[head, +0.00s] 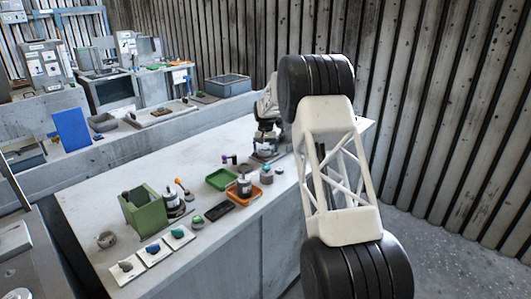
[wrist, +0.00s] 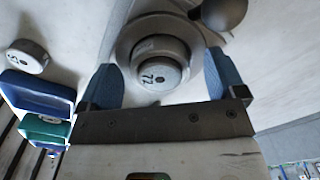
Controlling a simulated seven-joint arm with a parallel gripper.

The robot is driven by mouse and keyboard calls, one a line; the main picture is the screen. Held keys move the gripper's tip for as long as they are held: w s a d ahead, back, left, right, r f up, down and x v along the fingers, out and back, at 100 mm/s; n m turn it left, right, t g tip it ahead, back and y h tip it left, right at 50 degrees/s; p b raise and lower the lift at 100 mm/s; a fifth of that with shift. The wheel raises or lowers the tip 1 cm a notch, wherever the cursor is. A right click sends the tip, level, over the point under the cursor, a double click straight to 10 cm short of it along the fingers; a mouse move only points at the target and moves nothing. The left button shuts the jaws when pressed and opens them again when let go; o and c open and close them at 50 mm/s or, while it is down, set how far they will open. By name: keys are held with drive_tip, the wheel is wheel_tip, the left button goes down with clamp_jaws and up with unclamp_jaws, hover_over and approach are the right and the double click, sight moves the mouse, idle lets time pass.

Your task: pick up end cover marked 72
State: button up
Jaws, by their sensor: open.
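The end cover marked 72 (wrist: 160,72) is a pale grey round piece with its number facing the wrist camera. It sits within a larger grey round part (wrist: 127,47). My gripper (wrist: 163,68) is open, with one blue finger on each side of the cover. I cannot tell whether either finger touches it. In the head view my gripper (head: 268,140) is low at the far part of the bench, and the number on the cover cannot be made out there.
A dark round knob (wrist: 225,12) is close to the right finger. On the bench are a green tray (head: 222,180), an orange tray (head: 232,198) and a green bin (head: 145,212).

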drive_tip(key=shift+c, duration=0.3)
drive_tip(key=c, duration=1)
drive_tip(key=shift+r, duration=0.15)
drive_tip(key=shift+r, duration=4.9)
